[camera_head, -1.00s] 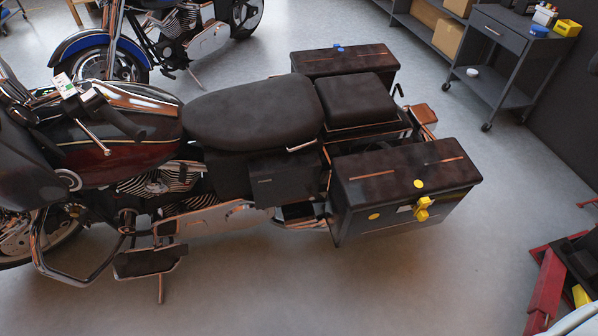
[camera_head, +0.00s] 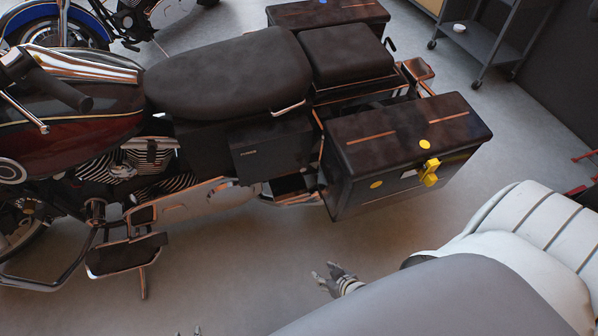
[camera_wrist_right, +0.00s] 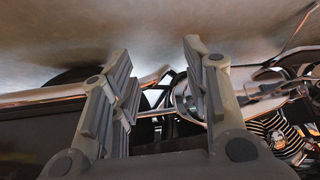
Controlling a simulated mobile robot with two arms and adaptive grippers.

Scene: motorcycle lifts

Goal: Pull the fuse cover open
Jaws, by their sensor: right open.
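The fuse cover (camera_head: 270,152) is a flat black panel with small pale lettering, set in the motorcycle's side below the seat. It looks closed. My right gripper (camera_head: 322,276) is in front of and below the panel, near the picture's lower middle, apart from the motorcycle. In the right wrist view its two fingers (camera_wrist_right: 157,52) stand wide apart with nothing held between them; motorcycle parts show behind. Only small tips of my left gripper (camera_head: 188,332) show at the bottom edge, too little to tell its state.
The near saddlebag (camera_head: 400,150) with a yellow latch (camera_head: 430,172) juts out right of the panel. A footboard (camera_head: 126,254) and chrome pipe (camera_head: 190,203) stick out below left. The floor between my right gripper and the motorcycle is clear.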

